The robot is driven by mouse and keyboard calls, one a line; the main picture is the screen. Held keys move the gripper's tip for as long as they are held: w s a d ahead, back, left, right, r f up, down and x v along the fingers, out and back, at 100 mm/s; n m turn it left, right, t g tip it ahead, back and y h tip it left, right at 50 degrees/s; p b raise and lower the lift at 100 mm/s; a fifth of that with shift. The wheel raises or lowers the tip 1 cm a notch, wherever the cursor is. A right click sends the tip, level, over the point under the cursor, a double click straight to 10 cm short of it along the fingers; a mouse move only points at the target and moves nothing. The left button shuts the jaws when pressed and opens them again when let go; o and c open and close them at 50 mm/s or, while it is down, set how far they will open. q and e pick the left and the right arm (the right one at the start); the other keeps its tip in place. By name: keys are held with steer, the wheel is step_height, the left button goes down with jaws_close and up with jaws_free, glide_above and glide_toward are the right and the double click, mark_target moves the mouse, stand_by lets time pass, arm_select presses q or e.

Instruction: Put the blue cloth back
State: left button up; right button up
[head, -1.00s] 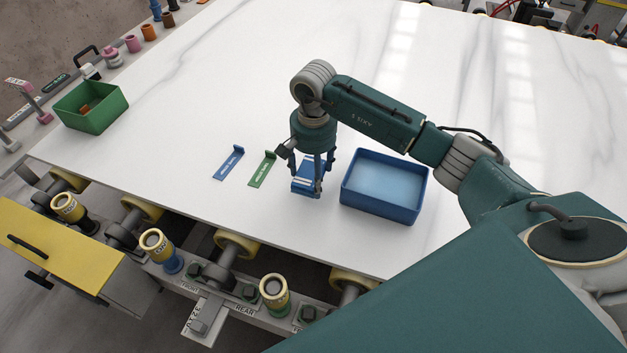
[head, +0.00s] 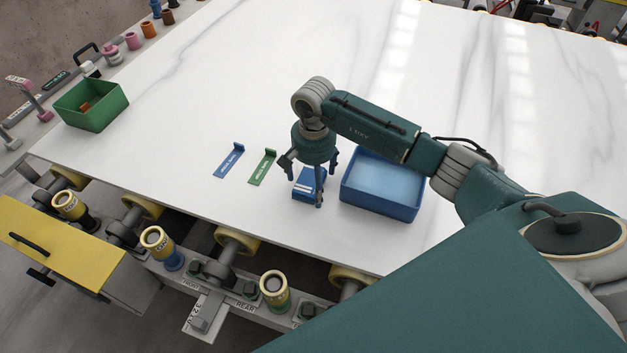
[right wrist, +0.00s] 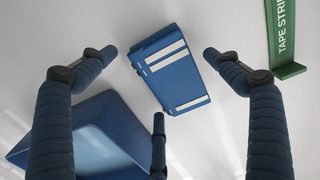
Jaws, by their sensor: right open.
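The blue cloth (head: 305,184) is a small folded block with white stripes. It lies on the white stone slab, left of the blue tray (head: 414,204) and apart from it. My right gripper (head: 313,180) is directly over the cloth, fingers spread around it. In the right wrist view the cloth (right wrist: 170,75) lies between the open fingers of my right gripper (right wrist: 158,76), with gaps visible on both sides. My left gripper is out of view.
A blue strip (head: 229,163) and a green strip (head: 262,169) with labels lie left of the cloth. A green bin (head: 92,118) stands at the far left. The slab's front edge, with rollers below, is near the cloth. The slab's back is clear.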

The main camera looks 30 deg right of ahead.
mark_target(314, 183)
steer(key=shift+r, duration=0.1)
steer(key=shift+r, duration=0.2)
step_height(314, 183, up, 12)
steer(key=b, duration=0.3)
steer(key=shift+f, duration=0.15)
